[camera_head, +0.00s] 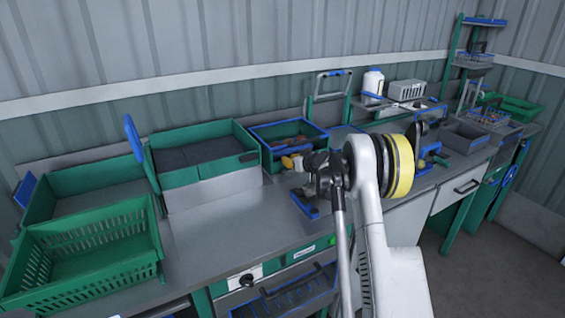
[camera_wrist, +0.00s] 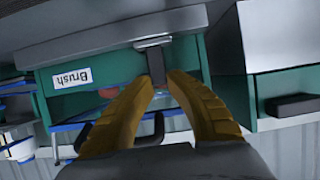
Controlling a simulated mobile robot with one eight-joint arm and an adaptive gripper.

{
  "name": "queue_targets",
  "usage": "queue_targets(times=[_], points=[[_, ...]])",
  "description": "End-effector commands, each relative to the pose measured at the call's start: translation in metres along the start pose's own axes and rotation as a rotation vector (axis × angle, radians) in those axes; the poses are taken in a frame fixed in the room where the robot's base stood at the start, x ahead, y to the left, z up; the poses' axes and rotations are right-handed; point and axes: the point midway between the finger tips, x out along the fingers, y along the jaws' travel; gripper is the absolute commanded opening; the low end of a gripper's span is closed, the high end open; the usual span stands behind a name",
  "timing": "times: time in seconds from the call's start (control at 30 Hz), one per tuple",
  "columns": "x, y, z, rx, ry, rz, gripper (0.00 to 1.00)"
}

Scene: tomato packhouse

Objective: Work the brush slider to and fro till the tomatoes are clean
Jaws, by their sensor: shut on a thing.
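In the head view, my gripper (camera_head: 318,182) is at the front of the blue-rimmed green brush box (camera_head: 264,148), partly hidden by my own arm. Reddish-brown things lie inside the box; I cannot tell how clean any tomatoes are. The wrist view is upside down and shows the green box front (camera_wrist: 60,100) with a white "Brush" label (camera_wrist: 72,77). There my gripper (camera_wrist: 158,82) is shut on a dark upright slider handle (camera_wrist: 155,62), its yellow-brown fingers on either side. A red patch, perhaps a tomato, shows beside it.
A green bin with a dark lining (camera_head: 180,178) stands left of the brush box. An empty green slatted crate (camera_head: 92,290) is at the front left. A white bottle (camera_head: 373,82) stands behind. The bench top (camera_head: 230,235) is clear left of my arm.

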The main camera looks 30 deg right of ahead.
Motion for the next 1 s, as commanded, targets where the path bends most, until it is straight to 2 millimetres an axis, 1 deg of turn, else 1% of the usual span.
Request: queue_targets(times=[0.03, 0.3, 0.4, 0.5, 0.6, 0.7, 0.8, 1.0], points=[[0.000, 0.015, -0.001, 0.002, 0.002, 0.005, 0.00], [0.000, 0.087, -0.001, 0.002, 0.002, 0.005, 0.00], [0.000, 0.109, -0.001, 0.001, 0.002, 0.005, 0.00], [-0.001, 0.126, -0.001, 0.002, 0.002, 0.003, 0.00], [0.000, 0.138, -0.001, 0.001, 0.002, 0.003, 0.00], [0.000, 0.146, -0.001, 0.000, 0.002, 0.003, 0.00], [0.000, 0.149, -0.001, 0.000, 0.002, 0.002, 0.00], [0.000, 0.149, -0.001, 0.000, 0.002, 0.001, 0.00]])
